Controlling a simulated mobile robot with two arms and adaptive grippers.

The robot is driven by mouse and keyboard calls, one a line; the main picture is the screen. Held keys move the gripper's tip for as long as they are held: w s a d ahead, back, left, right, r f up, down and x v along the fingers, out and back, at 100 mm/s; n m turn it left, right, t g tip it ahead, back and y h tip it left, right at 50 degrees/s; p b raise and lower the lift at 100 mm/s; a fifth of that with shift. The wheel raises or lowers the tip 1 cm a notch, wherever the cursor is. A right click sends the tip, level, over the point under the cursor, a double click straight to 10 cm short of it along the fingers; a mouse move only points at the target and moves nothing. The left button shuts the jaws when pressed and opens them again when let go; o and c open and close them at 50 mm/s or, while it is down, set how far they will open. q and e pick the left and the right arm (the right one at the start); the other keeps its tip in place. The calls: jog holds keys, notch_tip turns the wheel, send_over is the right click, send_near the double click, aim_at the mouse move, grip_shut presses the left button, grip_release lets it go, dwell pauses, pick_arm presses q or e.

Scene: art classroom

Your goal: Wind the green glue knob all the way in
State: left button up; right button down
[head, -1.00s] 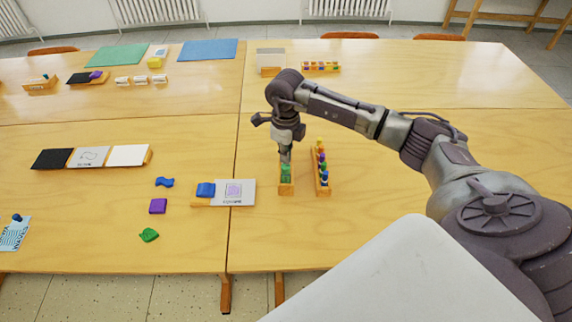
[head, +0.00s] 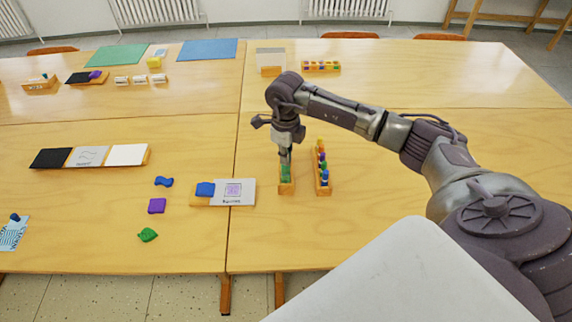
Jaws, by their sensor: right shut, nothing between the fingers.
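Small green pieces (head: 286,172) stand in a narrow wooden tray (head: 287,190) on the near right table; the green glue knob seems to be among them, too small to make out clearly. My right gripper (head: 285,156) points down right over the far end of this tray, its fingertips at the green pieces. It is shut with nothing visible held; whether it touches the knob I cannot tell. The gripper hides the far end of the tray. My left gripper is not in view.
A second wooden rack (head: 323,187) with several coloured pieces stands close on the right. A card with a blue block (head: 205,189) lies to the left. A green leaf shape (head: 148,235) and a purple block (head: 157,206) lie farther left. The table's right side is clear.

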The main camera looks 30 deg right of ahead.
jog(key=shift+f+b, duration=0.45)
jog(key=shift+f, duration=0.2)
jog(key=shift+r, duration=0.3)
jog(key=shift+r+p, duration=0.3)
jog(key=shift+c, duration=0.6)
grip_release()
dwell(0.5)
